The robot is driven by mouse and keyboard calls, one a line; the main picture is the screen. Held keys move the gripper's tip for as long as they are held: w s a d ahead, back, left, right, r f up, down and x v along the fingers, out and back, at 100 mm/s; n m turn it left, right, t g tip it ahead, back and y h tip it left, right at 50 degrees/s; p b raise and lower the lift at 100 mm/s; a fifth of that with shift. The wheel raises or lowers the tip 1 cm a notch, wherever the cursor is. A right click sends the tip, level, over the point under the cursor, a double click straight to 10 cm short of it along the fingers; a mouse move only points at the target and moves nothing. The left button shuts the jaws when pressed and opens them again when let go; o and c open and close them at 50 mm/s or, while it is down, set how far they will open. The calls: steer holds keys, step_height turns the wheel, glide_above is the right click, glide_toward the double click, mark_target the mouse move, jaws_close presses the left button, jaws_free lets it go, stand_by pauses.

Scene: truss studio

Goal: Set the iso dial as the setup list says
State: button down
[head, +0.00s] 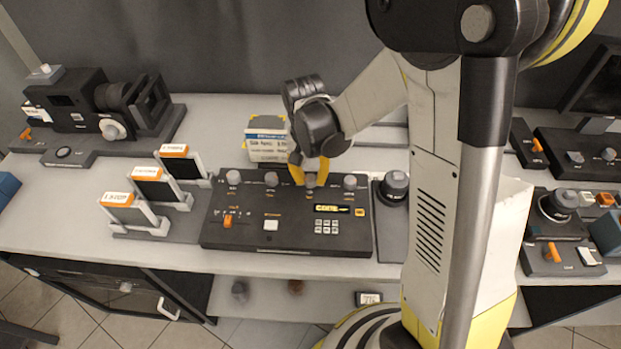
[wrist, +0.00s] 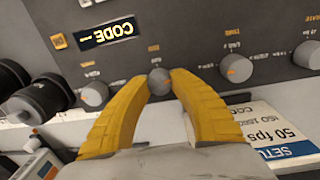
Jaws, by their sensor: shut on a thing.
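The dark control panel (head: 285,215) has a row of grey round dials along its far edge. My gripper (head: 310,175) reaches down with its yellow fingers closed around the third dial (head: 310,181) from the left. In the wrist view my gripper (wrist: 160,85) has one finger on each side of this grey dial (wrist: 158,80), which has a short orange label too small to read surely. The setup list (head: 267,146) is a white card with a blue band behind the panel. In the wrist view the setup list (wrist: 283,123) shows "50 fps"; its other lines are partly cut off.
Neighbouring dials (wrist: 236,67) (wrist: 95,93) stand close on both sides of my fingers. The panel's display (head: 332,209) reads "CODE" with a mark after it. A black dial unit (head: 395,187) stands right of the panel. Orange-topped holders (head: 152,185) stand to its left.

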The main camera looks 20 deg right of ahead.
mark_target(308, 177)
steer(key=shift+m, duration=1.2)
steer(key=c, duration=1.1)
jaws_free()
steer(key=shift+w, duration=0.1)
steer(key=shift+r, duration=0.15)
steer(key=r, duration=1.1)
steer(key=shift+w+a+r, duration=0.15)
steer(key=shift+a+r, duration=0.05)
steer(key=shift+r, duration=0.15)
